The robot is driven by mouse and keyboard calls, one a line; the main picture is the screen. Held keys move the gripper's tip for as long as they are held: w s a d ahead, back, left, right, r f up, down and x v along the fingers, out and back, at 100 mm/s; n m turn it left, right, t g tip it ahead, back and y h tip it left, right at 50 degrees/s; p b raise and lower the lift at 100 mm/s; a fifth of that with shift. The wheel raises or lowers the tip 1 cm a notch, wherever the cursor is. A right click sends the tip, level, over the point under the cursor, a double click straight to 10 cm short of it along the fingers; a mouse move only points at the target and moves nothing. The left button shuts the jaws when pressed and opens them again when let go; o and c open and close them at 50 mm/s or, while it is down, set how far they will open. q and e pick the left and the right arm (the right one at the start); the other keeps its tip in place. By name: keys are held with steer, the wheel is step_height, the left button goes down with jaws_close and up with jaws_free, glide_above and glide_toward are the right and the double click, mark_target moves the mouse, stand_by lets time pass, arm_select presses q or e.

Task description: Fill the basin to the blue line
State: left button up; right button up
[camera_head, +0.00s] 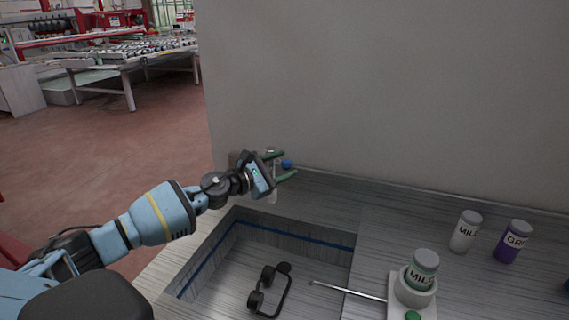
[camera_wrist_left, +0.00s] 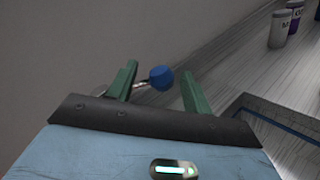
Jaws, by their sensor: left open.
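The basin (camera_head: 322,260) is a sunken grey box in the worktop, with a blue line (camera_head: 300,237) around its inner wall. I see no water surface in it. A blue knob (camera_head: 287,163) on a thin metal stem stands behind the basin by the wall; it also shows in the left wrist view (camera_wrist_left: 161,77). My left gripper (camera_head: 289,162) is open, its green fingers on either side of the knob in both views. I cannot tell whether they touch it. The gripper partly hides the metal fitting (camera_head: 272,195) below. My right gripper is not in view.
A black two-pad object (camera_head: 268,276) lies in the basin. A thin metal rod (camera_head: 345,290) crosses its right edge. A MILD container (camera_head: 422,268) sits in a white holder; a white bottle (camera_head: 466,232) and purple bottle (camera_head: 512,242) stand right. A grey wall (camera_head: 390,90) rises behind.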

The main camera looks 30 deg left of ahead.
arm_select(q)
steer(key=shift+x, duration=0.8)
steer(key=shift+f, duration=0.1)
steer(key=shift+s+d+f, duration=0.1)
jaws_close()
